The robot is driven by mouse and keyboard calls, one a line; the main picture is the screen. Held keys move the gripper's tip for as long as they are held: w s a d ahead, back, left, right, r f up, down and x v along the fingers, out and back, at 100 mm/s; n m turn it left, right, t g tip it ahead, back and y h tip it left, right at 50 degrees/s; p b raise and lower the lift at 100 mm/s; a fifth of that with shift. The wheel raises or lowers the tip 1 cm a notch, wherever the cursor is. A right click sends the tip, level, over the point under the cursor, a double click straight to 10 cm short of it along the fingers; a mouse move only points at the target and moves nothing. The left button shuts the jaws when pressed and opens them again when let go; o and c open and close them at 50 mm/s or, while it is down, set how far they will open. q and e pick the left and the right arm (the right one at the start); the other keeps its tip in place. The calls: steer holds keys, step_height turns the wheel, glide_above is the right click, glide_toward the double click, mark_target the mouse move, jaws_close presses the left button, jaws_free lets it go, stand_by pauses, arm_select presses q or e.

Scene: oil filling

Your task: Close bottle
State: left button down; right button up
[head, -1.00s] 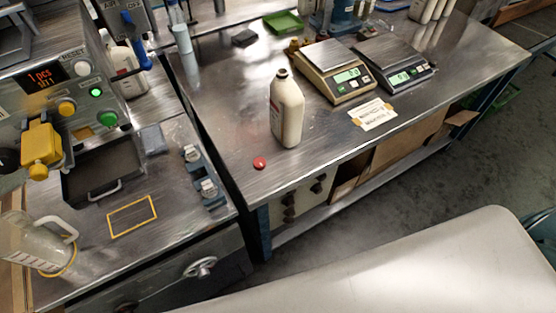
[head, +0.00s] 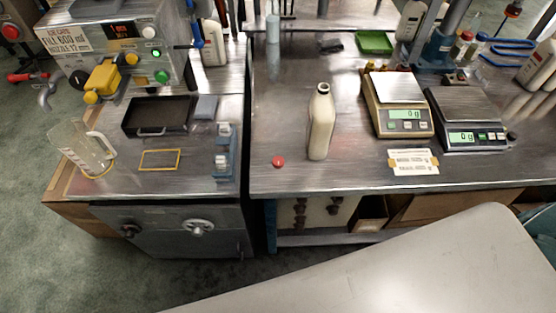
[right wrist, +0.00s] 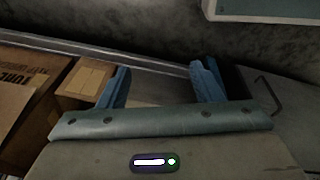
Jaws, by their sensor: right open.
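An open white bottle (head: 321,122) stands upright on the metal table (head: 285,178), its dark mouth uncovered. A small red cap (head: 278,162) lies on the table to the left of the bottle's base, near the front edge. My right gripper (right wrist: 160,82) shows in the right wrist view, its two blue fingers apart with nothing between them. The bottle and cap are not in the right wrist view. Neither gripper is in the head view.
Two scales (head: 403,104) (head: 466,118) and a paper label (head: 413,161) are right of the bottle. A filling machine (head: 112,50) and a clear jug (head: 88,148) stand at the left. Cardboard boxes (right wrist: 88,84) show in the right wrist view. The table around the cap is clear.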

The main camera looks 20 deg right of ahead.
steer(key=w+r+p, duration=0.2)
steer(key=w+r, duration=0.3)
steer(key=r, duration=0.7)
step_height(320, 180, up, 32)
steer(key=g+p, duration=0.2)
steer(key=p, duration=0.4)
glide_above(277, 160)
steer(key=shift+r+m+y, duration=0.15)
steer(key=shift+m+y, duration=0.25)
steer(key=shift+s, duration=0.1)
step_height(277, 160, down, 4)
steer(key=shift+f+p, duration=0.25)
steer(key=shift+p, duration=0.2)
steer(key=shift+f, duration=0.55)
